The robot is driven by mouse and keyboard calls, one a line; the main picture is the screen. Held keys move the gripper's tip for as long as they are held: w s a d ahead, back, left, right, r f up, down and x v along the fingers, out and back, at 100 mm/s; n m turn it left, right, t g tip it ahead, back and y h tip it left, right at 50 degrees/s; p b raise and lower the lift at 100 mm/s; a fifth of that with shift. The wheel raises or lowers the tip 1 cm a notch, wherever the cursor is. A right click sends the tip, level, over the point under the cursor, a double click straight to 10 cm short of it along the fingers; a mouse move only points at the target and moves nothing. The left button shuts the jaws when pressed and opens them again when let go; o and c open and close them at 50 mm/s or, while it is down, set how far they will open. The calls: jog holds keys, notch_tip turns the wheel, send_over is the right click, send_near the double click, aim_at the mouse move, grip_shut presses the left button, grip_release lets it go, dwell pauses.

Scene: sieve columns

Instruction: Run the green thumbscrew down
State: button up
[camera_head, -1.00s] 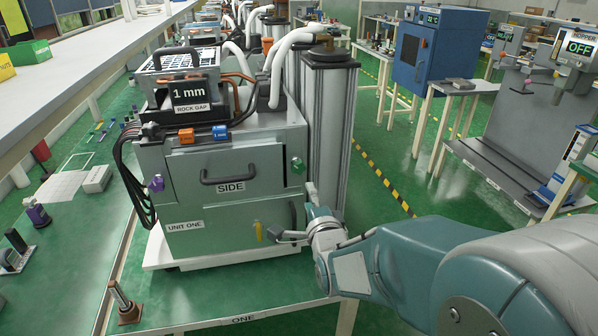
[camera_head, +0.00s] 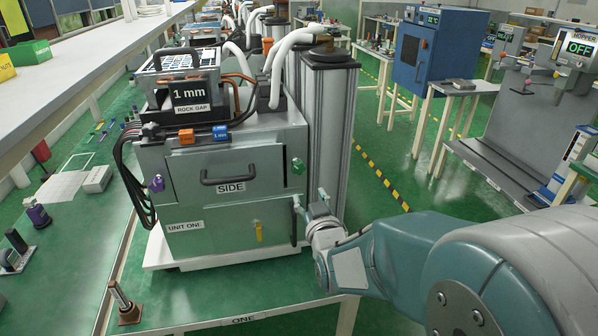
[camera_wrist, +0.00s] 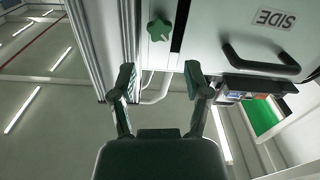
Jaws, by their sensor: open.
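The green thumbscrew (camera_head: 298,166) is a lobed knob on the upper right of the front of the grey unit, to the right of the SIDE drawer. It also shows in the wrist view (camera_wrist: 159,29), near the top and just beyond the fingertips. My gripper (camera_wrist: 159,80) is open and empty, its two dark green pads apart. In the head view my gripper (camera_head: 308,204) is below the thumbscrew, near the unit's right front edge, and apart from the screw. The SIDE drawer (camera_head: 228,172) has a dark bar handle and stands slightly askew in its opening.
A purple knob (camera_head: 156,184) is on the left side. A metal column (camera_head: 329,130) stands close at the right. A small post (camera_head: 124,303) stands at the bench's front left.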

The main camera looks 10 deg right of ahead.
aim_at(299, 172)
jog(key=w, duration=1)
jog(key=shift+w, duration=0.4)
grip_shut()
